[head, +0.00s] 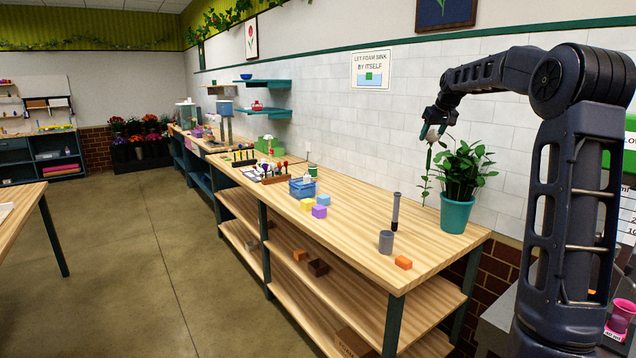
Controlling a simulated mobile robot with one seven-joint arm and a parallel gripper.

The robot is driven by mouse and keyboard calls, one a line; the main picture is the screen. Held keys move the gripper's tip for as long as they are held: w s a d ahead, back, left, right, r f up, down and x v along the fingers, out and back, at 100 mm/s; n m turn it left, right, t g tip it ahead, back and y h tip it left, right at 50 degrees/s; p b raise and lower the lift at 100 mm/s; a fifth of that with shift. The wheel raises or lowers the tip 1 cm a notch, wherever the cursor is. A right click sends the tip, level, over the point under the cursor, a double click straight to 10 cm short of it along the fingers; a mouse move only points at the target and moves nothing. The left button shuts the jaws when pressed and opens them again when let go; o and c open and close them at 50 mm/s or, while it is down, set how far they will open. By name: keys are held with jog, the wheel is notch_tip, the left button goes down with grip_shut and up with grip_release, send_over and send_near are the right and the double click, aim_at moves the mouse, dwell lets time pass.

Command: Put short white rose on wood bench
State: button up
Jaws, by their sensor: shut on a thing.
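My gripper (432,131) is up at the right, above the back of the wood bench (348,232). It is shut on a thin green stem with leaves, which I take to be the short white rose (427,168). The rose hangs roughly upright below the fingers, with a small pale part close to them. Its bloom is too small and too near the fingers to see clearly. The stem's lower end appears just left of the plant pot; I cannot tell whether it touches the bench.
A leafy plant in a teal pot (456,214) stands right of the rose. A grey cup (386,242), a dark upright rod (396,211) and an orange block (403,262) are near the front. Coloured blocks and a blue basket (301,189) stand farther left. Bare wood lies between.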

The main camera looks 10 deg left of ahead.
notch_tip(320, 180, down, 20)
dwell(0.8)
jog(key=o, duration=0.8)
jog(key=shift+f, duration=0.1)
jog(key=shift+c, duration=0.2)
jog(key=v, duration=1.1)
jog(key=s+r+h, duration=0.1)
jog(key=s+r, duration=0.1)
jog(key=s, duration=1)
jog(key=s+d+f+m, duration=0.1)
jog(key=s+f, duration=0.1)
jog(key=s, duration=0.9)
jog(key=s+d+f+m, duration=0.1)
jog(key=s+f+m, duration=0.1)
jog(key=s, duration=1)
jog(key=s+d+f+m+g+h, duration=0.1)
jog(key=s+f, duration=0.3)
jog(key=s, duration=0.7)
jog(key=shift+s+d+m, duration=0.3)
jog(key=shift+s+d, duration=0.1)
jog(key=shift+d, duration=0.1)
